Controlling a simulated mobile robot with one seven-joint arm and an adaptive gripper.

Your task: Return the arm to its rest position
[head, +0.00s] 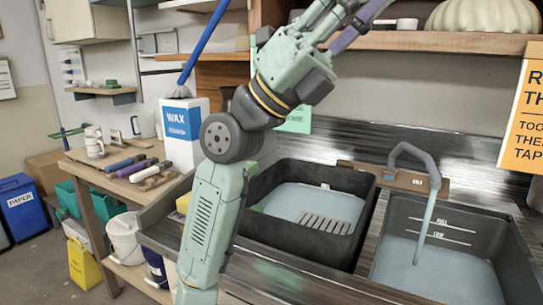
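My pale green arm rises through the middle of the head view, in front of the counter. My gripper (335,17) is raised near the top edge, pointing up and to the right, in front of the wooden shelf. It has pale green and purple finger parts. The fingertips run to or past the top edge, so I cannot tell how far apart they are or whether anything is between them.
A black tub (262,215) of pale liquid and a sink (480,216) with a tap (423,160) lie right of my arm. A wax carton (183,133) stands left, a blue-handled brush (205,45) above it. The shelf (450,41) is close behind my gripper.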

